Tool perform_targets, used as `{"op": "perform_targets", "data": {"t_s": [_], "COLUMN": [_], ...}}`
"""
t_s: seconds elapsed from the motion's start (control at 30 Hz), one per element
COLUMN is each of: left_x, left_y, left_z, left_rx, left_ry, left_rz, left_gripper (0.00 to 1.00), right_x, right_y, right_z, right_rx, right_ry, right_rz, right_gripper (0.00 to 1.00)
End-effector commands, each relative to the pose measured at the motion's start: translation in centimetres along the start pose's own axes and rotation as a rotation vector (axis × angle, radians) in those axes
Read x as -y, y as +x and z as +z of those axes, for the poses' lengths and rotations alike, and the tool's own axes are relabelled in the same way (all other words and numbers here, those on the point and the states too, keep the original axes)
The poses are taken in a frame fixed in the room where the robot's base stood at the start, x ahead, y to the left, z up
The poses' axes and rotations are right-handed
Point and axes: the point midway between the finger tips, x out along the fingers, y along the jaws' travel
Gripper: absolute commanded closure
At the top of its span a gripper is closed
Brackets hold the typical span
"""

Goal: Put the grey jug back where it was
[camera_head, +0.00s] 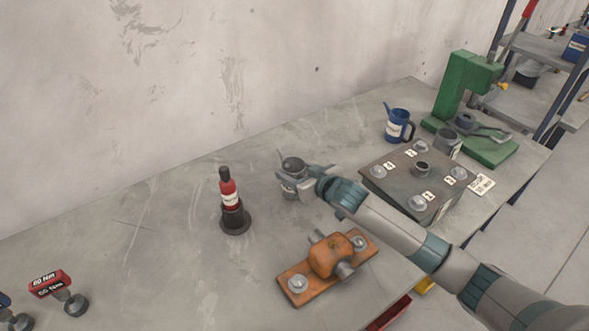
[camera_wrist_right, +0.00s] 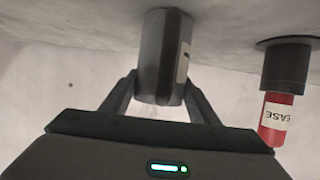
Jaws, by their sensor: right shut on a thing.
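The grey jug (camera_head: 293,164) is a dark grey vessel with a thin spout on its left, partly covered by my right gripper (camera_head: 296,184). In the right wrist view the grey jug (camera_wrist_right: 165,60) is a dark cylinder with a pale label on its side, standing between the two fingers of my right gripper (camera_wrist_right: 155,98). The fingers are shut on it. The view is upside down, with the table at the top. I cannot tell whether the jug touches the table. My left gripper is not in view.
A red grease bottle (camera_head: 229,192) in a dark stand is left of the jug. An orange clamp block (camera_head: 330,256) lies in front. A blue jug (camera_head: 398,125), a grey labelled container (camera_head: 447,144), a bolted plate (camera_head: 395,165) and a green stand (camera_head: 455,95) are right. The table's left middle is clear.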

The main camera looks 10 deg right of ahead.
Motion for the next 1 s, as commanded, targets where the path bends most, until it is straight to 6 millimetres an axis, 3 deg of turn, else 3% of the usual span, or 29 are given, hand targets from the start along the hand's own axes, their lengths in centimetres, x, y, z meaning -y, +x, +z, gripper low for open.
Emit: {"op": "perform_targets", "data": {"t_s": [0.3, 0.33, 0.4, 0.8, 1.0], "left_x": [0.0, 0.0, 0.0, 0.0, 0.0], "left_y": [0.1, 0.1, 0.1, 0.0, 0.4], "left_z": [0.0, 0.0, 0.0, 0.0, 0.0], "left_rx": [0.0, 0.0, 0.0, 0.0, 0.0], "left_ry": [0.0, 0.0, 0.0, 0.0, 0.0], "left_rz": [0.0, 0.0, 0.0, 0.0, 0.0], "left_gripper": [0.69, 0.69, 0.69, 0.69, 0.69], "right_x": [0.0, 0.0, 0.0, 0.0, -0.1], "right_y": [0.1, 0.1, 0.1, 0.0, -1.1], "right_z": [0.1, 0.3, 0.2, -0.1, 0.2], "right_rx": [-0.002, 0.0, 0.0, -0.001, 0.0], "right_ry": [0.0, 0.001, 0.0, -0.001, 0.0], "right_rz": [0.0, 0.0, 0.0, 0.0, 0.0], "right_gripper": [0.8, 0.43, 0.27, 0.27, 0.27]}}
